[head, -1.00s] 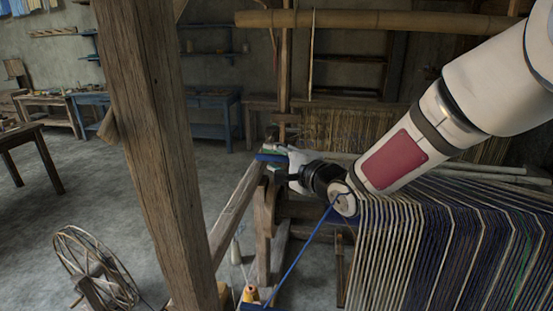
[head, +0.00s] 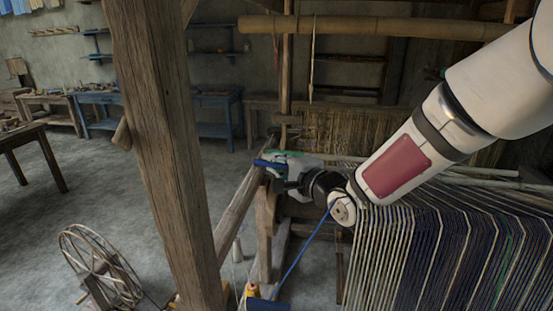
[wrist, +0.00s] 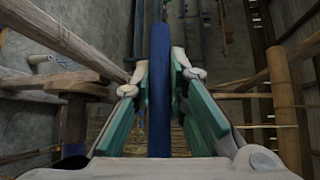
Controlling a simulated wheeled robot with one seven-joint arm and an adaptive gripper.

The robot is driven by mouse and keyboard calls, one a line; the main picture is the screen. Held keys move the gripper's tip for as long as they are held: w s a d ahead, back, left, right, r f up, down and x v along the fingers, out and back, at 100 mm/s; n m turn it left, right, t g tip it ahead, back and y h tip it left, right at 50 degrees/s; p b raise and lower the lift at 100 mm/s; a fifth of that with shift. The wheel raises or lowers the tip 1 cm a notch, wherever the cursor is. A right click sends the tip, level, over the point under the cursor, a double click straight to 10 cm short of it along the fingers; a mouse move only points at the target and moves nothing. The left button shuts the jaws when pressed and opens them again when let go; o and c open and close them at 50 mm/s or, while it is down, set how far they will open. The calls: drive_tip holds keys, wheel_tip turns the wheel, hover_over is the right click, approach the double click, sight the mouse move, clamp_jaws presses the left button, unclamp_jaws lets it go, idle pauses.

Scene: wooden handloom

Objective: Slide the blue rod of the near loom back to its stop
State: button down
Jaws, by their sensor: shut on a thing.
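The blue rod (wrist: 158,90) runs lengthwise between my fingers in the wrist view. In the head view a short blue end of it (head: 270,165) sticks out past the fingers, by the loom's left side frame. My gripper (head: 283,170) is shut on the rod. In the wrist view the green pads of my gripper (wrist: 159,95) lie on both sides of it. The near loom (head: 266,215) carries pale and dark blue warp threads (head: 440,250) below my arm. My arm hides the middle of the loom, and the rod's stop cannot be made out.
A thick wooden post (head: 160,150) stands at the left front. A taut blue line (head: 305,250) runs from near my wrist down to the lower middle. A spinning wheel (head: 100,265) stands on the floor at lower left. Blue benches (head: 215,115) line the back wall.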

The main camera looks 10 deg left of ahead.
drive_tip(key=shift+f, duration=0.1)
drive_tip(key=c, duration=1.6)
unclamp_jaws()
drive_tip(key=shift+o, duration=0.2)
